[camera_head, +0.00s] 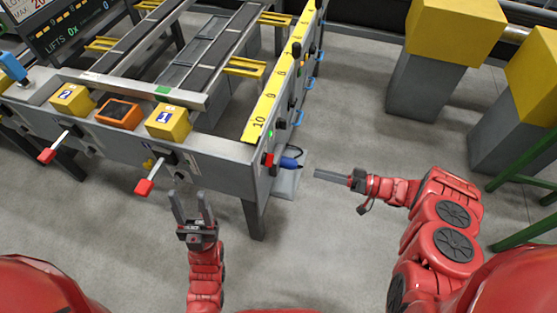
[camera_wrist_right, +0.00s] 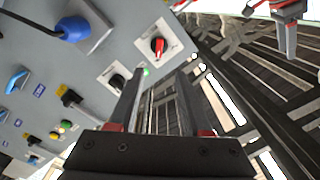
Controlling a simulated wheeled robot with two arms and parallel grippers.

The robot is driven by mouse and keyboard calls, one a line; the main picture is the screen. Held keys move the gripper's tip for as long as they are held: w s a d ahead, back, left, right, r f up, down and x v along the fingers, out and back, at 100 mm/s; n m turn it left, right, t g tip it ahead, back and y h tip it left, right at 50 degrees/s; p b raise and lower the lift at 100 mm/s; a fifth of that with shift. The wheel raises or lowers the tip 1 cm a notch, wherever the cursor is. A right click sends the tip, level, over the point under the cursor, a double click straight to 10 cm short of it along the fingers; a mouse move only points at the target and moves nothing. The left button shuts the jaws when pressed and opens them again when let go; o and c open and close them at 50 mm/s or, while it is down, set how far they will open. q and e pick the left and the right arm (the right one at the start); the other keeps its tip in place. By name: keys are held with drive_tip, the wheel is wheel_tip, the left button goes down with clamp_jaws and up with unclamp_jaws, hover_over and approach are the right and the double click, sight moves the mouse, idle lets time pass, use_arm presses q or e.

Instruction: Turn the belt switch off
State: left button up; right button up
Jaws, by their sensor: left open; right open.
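A red rotary switch (camera_head: 268,158) sits on the side panel at the near corner of the runout table. In the right wrist view the red switch (camera_wrist_right: 158,45) has a white plate, with a black rotary switch (camera_wrist_right: 117,82) and a green lamp (camera_wrist_right: 145,71) nearby. Labels are too small to read, so I cannot tell which is the belt switch. My right gripper (camera_head: 322,175) is open and empty, right of the panel and apart from it; its fingers (camera_wrist_right: 160,76) show in the wrist view. My left gripper (camera_head: 191,201) is open and empty before the table's front.
A blue plug (camera_head: 290,162) with a cable sticks out beside the red switch. Red-tipped levers (camera_head: 144,187) project from the table's front. Grey posts with yellow tops (camera_head: 425,85) and a green frame (camera_head: 525,165) stand at right. Floor between is clear.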

sight(268, 160)
drive_tip(key=p+x, duration=0.1)
drive_tip(key=x, duration=1.3)
drive_tip(key=shift+w+f, duration=0.1)
clamp_jaws()
